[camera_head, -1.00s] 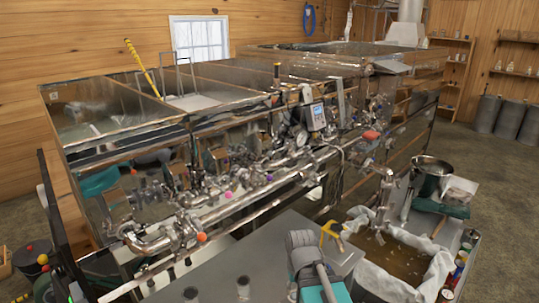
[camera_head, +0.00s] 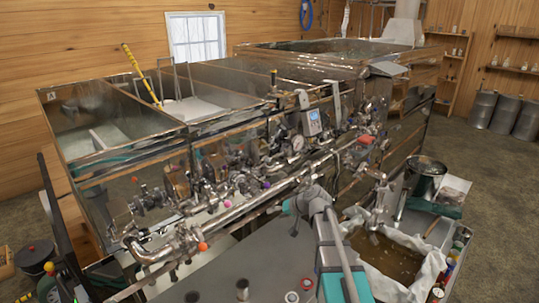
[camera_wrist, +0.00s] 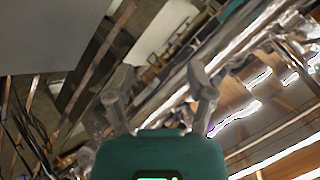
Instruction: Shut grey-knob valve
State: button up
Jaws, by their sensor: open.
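I cannot pick out a grey knob for sure in either view. The valves sit along the long steel pipe run (camera_head: 240,207) on the front of the evaporator (camera_head: 110,172). An orange-red knob (camera_head: 203,246) and a purple knob (camera_head: 266,183) show on the pipework. My gripper (camera_head: 290,207) is beside the middle of this pipe run in the head view, its fingers hard to see. In the wrist view my gripper (camera_wrist: 162,88) has its two grey fingers spread, with nothing between them but background. Steel pipes (camera_wrist: 180,95) pass behind the fingers; contact cannot be told.
A lined tub of amber liquid (camera_head: 385,258) stands right of my arm, with a metal pot (camera_head: 427,170) behind it. A grey tabletop (camera_head: 240,270) lies below the pipes. A control box (camera_head: 311,119) and an orange-red knob (camera_head: 366,139) are farther back along the evaporator.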

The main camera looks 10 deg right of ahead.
aim_at(268, 160)
jog(key=w+d+r+m+t+y+p, duration=0.1)
jog(key=w+d+r+t, duration=0.5)
jog(key=w+r, duration=0.6)
jog(key=shift+w+d+m+y+p, duration=0.15)
jog(key=shift+d+m+y+p, duration=0.15)
jog(key=shift+d+m+p, duration=0.75)
jog(key=shift+w+f, duration=0.1)
jog(key=b+x, duration=0.3)
jog(key=x, duration=1)
jog(key=shift+w+a, duration=0.15)
jog(key=shift+w, duration=0.05)
